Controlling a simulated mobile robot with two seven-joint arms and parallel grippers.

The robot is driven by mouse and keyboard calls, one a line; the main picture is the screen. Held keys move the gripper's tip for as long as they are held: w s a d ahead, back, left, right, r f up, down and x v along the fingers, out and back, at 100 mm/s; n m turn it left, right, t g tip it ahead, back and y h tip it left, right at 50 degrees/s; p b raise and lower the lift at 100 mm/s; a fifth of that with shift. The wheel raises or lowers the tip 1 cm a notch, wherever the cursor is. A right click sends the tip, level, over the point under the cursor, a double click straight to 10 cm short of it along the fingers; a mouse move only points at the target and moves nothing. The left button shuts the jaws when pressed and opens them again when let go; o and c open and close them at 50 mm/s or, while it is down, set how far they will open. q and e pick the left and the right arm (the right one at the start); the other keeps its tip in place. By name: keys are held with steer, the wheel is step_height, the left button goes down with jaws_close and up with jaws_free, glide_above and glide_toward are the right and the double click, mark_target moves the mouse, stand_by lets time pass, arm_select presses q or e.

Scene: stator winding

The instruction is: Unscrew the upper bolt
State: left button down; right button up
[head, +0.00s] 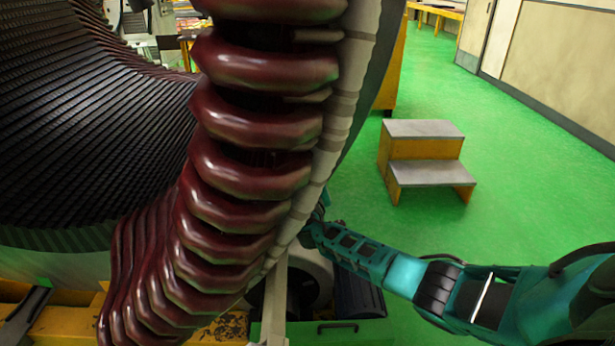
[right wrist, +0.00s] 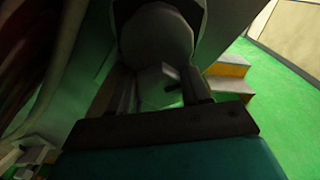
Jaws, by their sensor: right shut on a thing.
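A pale, faceted bolt head (right wrist: 156,84) shows in the right wrist view, in front of a grey round part (right wrist: 156,38). My right gripper (right wrist: 160,96) has its two dark fingers on either side of the bolt head and is shut on it. In the head view my right arm reaches in from the lower right, and its hand end is partly hidden behind the rim of the stator (head: 262,105). The bolt cannot be made out in the head view. My left gripper is not in view.
Large dark red winding coils (head: 240,165) fill the middle of the head view. A yellow two-step stool (head: 425,150) with grey treads stands on the green floor (head: 530,170) at right. The floor around it is clear. A wall runs along the far right.

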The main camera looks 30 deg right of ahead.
steer(key=shift+a+f+n, duration=0.15)
steer(key=shift+f+n, duration=0.15)
steer(key=shift+n, duration=0.3)
steer(key=shift+s+f, duration=0.1)
steer(key=o, duration=1.1)
steer(key=shift+r, duration=0.2)
steer(key=shift+c, duration=0.2)
steer(key=v, duration=1.2)
steer(key=shift+s+a, duration=0.15)
steer(key=shift+s, duration=0.15)
